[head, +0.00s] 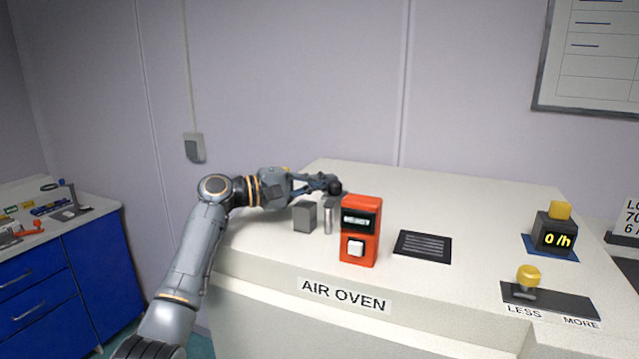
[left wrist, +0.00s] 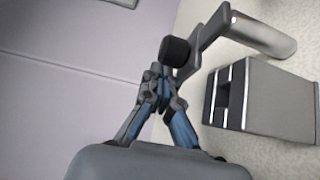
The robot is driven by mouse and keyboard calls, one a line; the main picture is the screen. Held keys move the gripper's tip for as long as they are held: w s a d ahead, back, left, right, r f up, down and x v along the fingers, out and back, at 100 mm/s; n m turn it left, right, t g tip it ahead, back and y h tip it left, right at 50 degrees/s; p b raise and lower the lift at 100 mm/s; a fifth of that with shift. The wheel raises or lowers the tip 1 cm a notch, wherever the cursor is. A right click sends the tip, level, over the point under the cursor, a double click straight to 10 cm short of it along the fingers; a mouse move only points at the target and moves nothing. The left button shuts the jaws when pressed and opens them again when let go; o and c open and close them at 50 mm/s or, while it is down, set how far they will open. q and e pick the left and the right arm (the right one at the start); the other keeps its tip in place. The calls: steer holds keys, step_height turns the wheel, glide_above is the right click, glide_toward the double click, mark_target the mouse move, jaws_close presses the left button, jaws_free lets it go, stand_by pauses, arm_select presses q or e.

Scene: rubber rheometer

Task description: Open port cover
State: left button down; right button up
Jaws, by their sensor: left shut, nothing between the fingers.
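A black knob (head: 335,188) sits on top of the oven, just behind the orange-red unit. In the left wrist view the black knob (left wrist: 177,51) is on a flat grey arm (left wrist: 212,36) beside a shiny metal cylinder (left wrist: 262,35). The metal cylinder (head: 328,217) also shows in the head view, upright. I cannot tell which part is the port cover. My left gripper (head: 322,182) is shut and empty, its fingertips (left wrist: 160,80) right at the knob. I cannot tell whether they touch it. My right gripper is not in view.
A grey block (head: 305,216) with a slotted face stands left of the cylinder. The orange-red unit (head: 361,230) stands close on its right. The back of the oven top is clear.

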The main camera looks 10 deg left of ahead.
arm_select(q)
steer(key=shift+d, duration=0.1)
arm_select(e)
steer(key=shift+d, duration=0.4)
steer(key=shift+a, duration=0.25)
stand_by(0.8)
